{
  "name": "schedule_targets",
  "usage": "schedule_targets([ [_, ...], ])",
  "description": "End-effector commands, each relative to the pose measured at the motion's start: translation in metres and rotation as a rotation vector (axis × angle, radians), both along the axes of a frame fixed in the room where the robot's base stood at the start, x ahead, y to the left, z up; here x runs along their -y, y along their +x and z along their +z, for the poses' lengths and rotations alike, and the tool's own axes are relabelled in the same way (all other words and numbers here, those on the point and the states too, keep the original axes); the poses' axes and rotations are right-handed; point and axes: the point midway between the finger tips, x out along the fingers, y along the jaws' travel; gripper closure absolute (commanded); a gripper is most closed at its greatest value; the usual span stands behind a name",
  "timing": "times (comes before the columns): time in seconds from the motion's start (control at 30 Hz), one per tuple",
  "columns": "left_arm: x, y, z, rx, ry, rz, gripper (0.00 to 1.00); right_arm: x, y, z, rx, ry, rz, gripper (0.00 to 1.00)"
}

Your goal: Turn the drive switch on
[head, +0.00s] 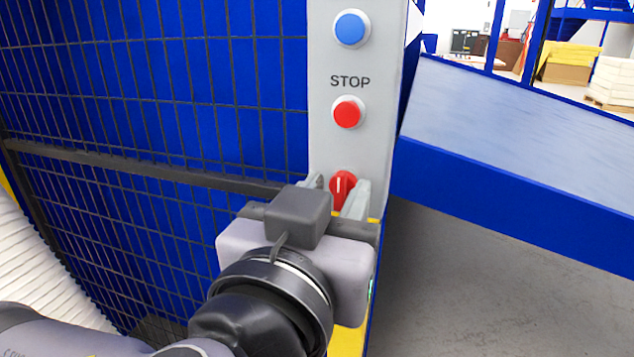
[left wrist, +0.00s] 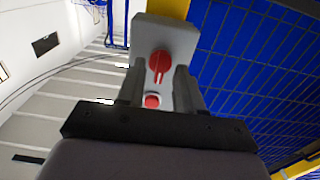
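The drive switch (head: 342,184) is a red rotary knob with a pale line, low on a grey control panel (head: 325,143). In the head view its line looks near upright. My left gripper (head: 338,190) is in front of it, open, with one finger at each side of the knob. Gaps show between fingers and knob, and I cannot tell how deep they reach. In the left wrist view the knob (left wrist: 160,63) shows beyond and between the fingertips (left wrist: 158,73). My right gripper is in neither view.
Above the switch are a red STOP button (head: 348,112) and a blue button (head: 351,28). A black wire mesh fence (head: 200,100) stands at the left. A blue-edged table or conveyor (head: 520,120) juts out at the right, with grey floor (head: 480,290) below.

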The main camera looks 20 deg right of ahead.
Motion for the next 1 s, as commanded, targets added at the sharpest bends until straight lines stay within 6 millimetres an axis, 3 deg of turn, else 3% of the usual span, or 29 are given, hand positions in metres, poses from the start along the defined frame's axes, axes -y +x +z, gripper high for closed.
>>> schedule_targets([
  [0.27, 0.000, 0.000, 0.000, 0.000, 0.000, 0.000, 0.64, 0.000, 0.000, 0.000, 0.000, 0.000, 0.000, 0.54],
  [0.37, 0.000, 0.000, 0.000, 0.000, 0.000, 0.000, 0.97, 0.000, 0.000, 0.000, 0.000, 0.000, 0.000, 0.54],
  [0.4, 0.000, 0.000, 0.000, 0.000, 0.000, 0.000, 1.00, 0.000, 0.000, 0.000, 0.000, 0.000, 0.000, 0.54],
  [0.73, 0.000, 0.000, -0.001, 0.009, 0.013, 0.000, 1.00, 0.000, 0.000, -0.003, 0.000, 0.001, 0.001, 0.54],
  [1.0, 0.000, 0.000, -0.004, 0.069, 0.104, 0.000, 1.00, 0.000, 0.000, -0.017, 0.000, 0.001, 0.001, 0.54],
])
